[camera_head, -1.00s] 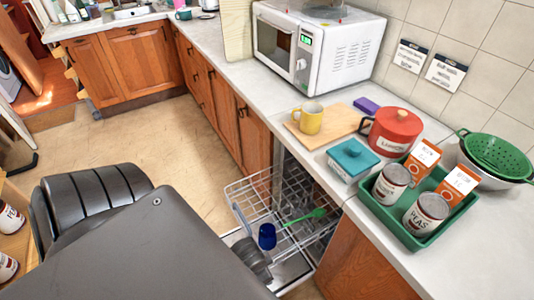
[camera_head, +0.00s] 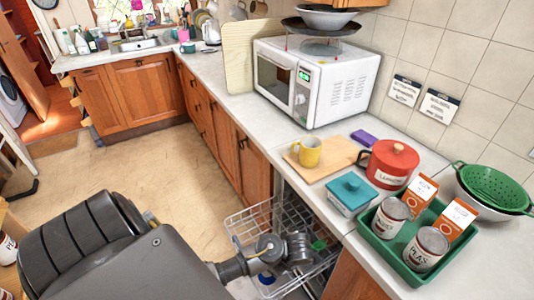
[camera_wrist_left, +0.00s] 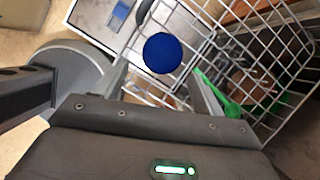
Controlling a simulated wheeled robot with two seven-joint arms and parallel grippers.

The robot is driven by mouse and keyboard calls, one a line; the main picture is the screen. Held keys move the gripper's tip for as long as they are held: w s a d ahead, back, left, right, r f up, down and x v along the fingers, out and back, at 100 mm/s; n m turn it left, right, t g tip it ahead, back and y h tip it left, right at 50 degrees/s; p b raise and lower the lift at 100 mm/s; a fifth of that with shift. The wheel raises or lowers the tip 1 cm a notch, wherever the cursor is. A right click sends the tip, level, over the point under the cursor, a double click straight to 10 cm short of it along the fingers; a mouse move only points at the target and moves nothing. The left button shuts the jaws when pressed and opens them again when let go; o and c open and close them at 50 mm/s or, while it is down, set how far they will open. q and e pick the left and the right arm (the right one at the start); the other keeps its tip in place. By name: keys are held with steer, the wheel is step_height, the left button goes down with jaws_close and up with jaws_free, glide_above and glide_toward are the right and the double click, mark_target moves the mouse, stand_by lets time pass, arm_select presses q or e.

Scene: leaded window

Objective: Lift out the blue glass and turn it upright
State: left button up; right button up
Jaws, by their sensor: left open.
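The blue glass (camera_wrist_left: 168,53) shows in the left wrist view as a round, dark blue disc among the white wires of the dishwasher rack (camera_wrist_left: 268,75). It appears to stand with its base up. In the head view only a sliver of the glass (camera_head: 267,279) shows, below my arm. My left gripper (camera_wrist_left: 158,76) is open, one finger on each side of the glass in the wrist view. I cannot tell whether the fingers touch it. In the head view my left wrist hangs over the rack (camera_head: 250,222). My right gripper is not in view.
A green utensil (camera_wrist_left: 225,98) lies in the rack beside my right-hand finger in the wrist view.

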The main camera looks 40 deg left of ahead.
arm_select(q)
steer(key=x, duration=0.5)
steer(key=shift+b+x, duration=0.35)
steer(key=shift+x, duration=2.5)
steer(key=shift+w+d, duration=0.1)
steer(key=shift+w, duration=0.05)
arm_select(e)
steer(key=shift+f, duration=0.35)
arm_select(q)
steer(key=c, duration=0.9)
